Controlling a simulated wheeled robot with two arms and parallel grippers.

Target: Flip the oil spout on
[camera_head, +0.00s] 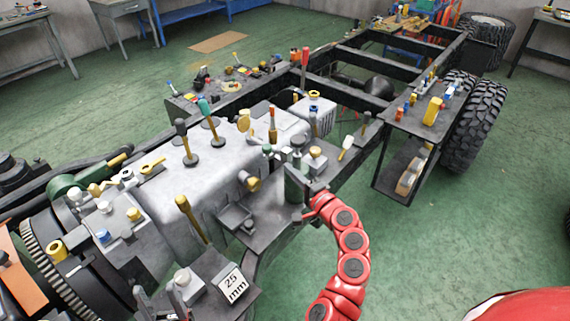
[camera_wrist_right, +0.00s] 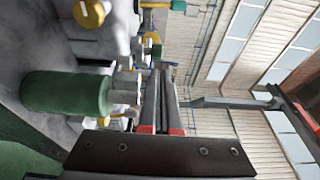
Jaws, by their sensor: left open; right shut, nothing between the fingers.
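A dark green upright cylinder (camera_head: 294,186) stands on the grey frame plate; I cannot tell for certain that it is the oil spout, nor whether it is on or off. My right gripper (camera_head: 313,189) is just right of it at the end of the red arm. In the right wrist view its fingers (camera_wrist_right: 161,82) are together and empty, and a green cylinder (camera_wrist_right: 62,93) lies to their left, apart from them. My left gripper (camera_head: 160,299) is open and empty at the bottom, left of the 25 mm block.
The 25 mm block (camera_head: 233,286) sits at the front. Yellow-handled levers, such as this one (camera_head: 191,216), rise around the grey housing (camera_head: 212,187). A wheel (camera_head: 480,124) and a shelf unit (camera_head: 405,175) stand right.

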